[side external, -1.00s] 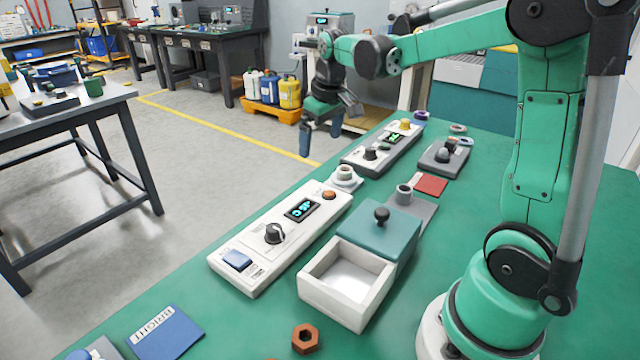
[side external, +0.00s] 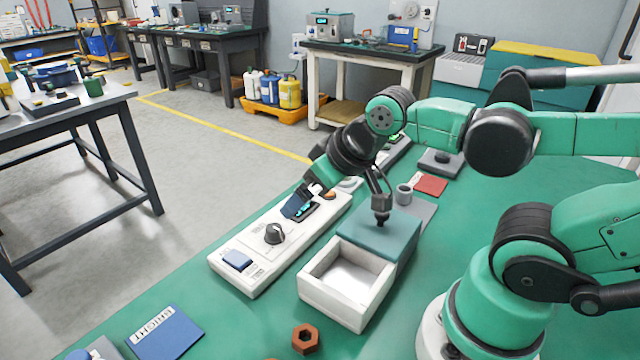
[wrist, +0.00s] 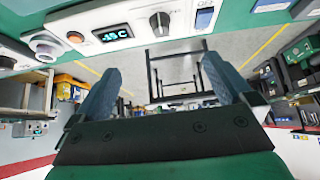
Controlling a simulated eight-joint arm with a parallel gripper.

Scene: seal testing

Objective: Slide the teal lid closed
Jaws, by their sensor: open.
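The teal lid (side external: 372,238) lies over the rear part of the white box (side external: 330,304). The front part of the box is open and shows a pale, empty-looking inside. The lid's black knob (side external: 381,217) is partly hidden by a dark piece that seems to belong to my wrist. My gripper (side external: 304,204) is tilted down and left above the white control unit, left of the lid and apart from the box. In the wrist view, the two blue fingers (wrist: 162,75) are spread with nothing between them. The lid and box do not show there.
The white control unit (side external: 258,246) with a dial and display lies left of the box. A brown hex nut (side external: 305,338) and a blue booklet (side external: 166,333) lie in front. A grey cup (side external: 403,194) and red card (side external: 430,185) lie behind. The mat right of the box is clear.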

